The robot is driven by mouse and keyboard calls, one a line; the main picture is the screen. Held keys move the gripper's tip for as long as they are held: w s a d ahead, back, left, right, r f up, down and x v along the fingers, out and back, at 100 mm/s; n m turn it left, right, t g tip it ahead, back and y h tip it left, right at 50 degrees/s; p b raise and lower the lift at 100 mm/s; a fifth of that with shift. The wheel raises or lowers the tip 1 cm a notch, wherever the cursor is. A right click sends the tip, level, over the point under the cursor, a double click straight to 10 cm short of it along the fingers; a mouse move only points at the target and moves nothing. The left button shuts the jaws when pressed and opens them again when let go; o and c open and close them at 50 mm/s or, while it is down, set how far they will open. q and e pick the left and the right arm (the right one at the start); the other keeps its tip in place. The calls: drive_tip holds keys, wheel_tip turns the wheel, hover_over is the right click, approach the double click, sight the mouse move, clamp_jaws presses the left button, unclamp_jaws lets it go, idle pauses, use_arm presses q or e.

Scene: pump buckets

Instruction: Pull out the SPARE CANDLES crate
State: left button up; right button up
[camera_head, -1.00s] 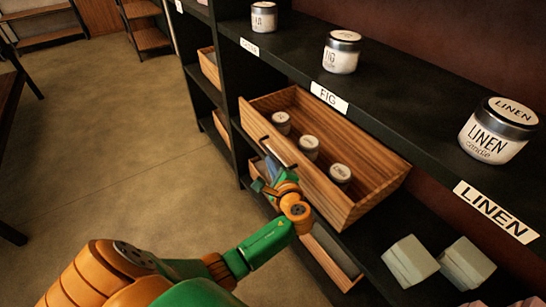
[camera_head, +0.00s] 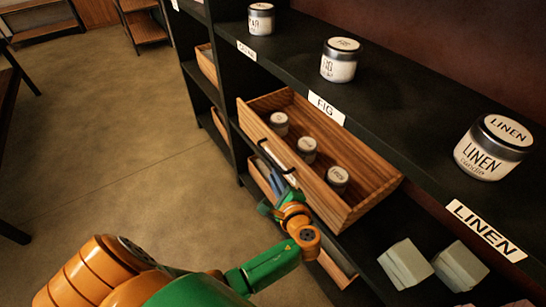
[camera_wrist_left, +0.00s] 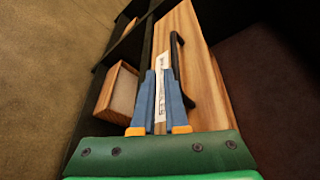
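A wooden crate (camera_head: 325,183) with a black bar handle (camera_head: 277,157) sticks out from the shelf below the FIG label, holding three candle jars (camera_head: 307,145). My left gripper (camera_head: 275,190) is low in front of this crate, by its handle end. In the left wrist view, the blue fingers (camera_wrist_left: 160,85) are close together with a narrow gap. A white label (camera_wrist_left: 162,75) on a wooden front (camera_wrist_left: 190,50) shows between them, its text too small to read. The black handle (camera_wrist_left: 183,70) lies beside the fingers, outside the gap. My right gripper is not in view.
Lower wooden crates (camera_head: 335,268) sit under the crate that sticks out. Candle jars (camera_head: 340,62) stand on the dark top shelf (camera_head: 400,120). Pale blocks (camera_head: 405,264) lie on the lower shelf at right. The floor (camera_head: 130,150) left of the shelf is clear.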

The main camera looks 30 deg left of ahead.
use_arm(q)
drive_tip(key=v, duration=0.3)
drive_tip(key=shift+w+p, duration=0.15)
drive_tip(key=shift+p, duration=0.15)
drive_tip(key=shift+a, duration=0.1)
